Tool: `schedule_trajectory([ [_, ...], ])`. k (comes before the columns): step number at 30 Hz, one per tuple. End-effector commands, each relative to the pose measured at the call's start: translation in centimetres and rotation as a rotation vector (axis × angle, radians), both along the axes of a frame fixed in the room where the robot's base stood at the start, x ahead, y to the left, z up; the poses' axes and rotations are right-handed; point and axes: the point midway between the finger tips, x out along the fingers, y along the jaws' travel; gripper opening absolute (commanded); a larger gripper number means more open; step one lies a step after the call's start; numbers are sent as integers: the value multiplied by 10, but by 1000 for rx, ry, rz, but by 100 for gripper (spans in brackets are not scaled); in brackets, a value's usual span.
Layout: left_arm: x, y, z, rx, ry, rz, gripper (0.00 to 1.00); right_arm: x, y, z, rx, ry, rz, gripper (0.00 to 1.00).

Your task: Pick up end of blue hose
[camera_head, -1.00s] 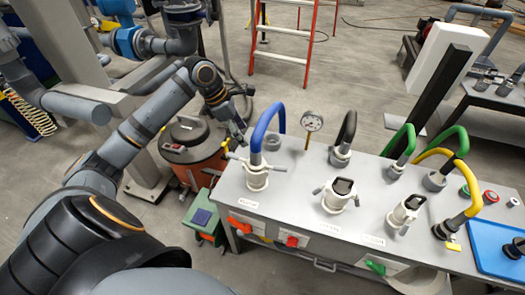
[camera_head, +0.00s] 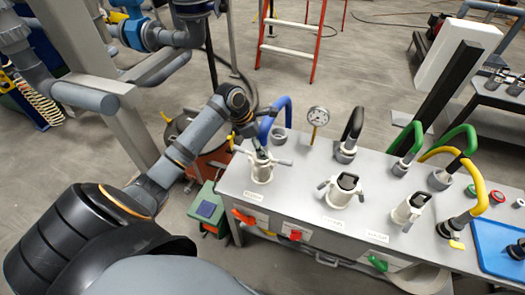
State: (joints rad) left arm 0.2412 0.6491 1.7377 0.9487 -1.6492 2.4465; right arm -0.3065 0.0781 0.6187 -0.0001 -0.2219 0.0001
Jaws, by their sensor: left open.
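The blue hose (camera_head: 271,117) arches at the back left of the grey bench. Its near end comes down toward a white coupling with side levers (camera_head: 261,172). My left gripper (camera_head: 258,151) is open right at this near end, just above the coupling, and hides much of the hose end. I cannot tell whether the fingers touch the hose. The far end of the hose goes down at a grey fitting (camera_head: 278,135) behind. My right gripper is not in view.
A pressure gauge (camera_head: 318,117) stands right of the hose. Two more white couplings (camera_head: 340,188) (camera_head: 411,208), a black hose (camera_head: 353,124), green hoses (camera_head: 459,135) and a yellow hose (camera_head: 478,182) stand further right.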

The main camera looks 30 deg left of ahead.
Motion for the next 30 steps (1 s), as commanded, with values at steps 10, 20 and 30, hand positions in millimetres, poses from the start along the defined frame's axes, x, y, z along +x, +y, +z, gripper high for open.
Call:
schedule_trajectory([
  [10, 0, 0, 1, 0, 0, 0, 32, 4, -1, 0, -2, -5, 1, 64],
  [20, 0, 0, 1, 0, -2, -1, 0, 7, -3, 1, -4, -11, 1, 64],
  [30, 1, 1, 30, 2, -6, -2, 0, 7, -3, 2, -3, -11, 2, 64],
])
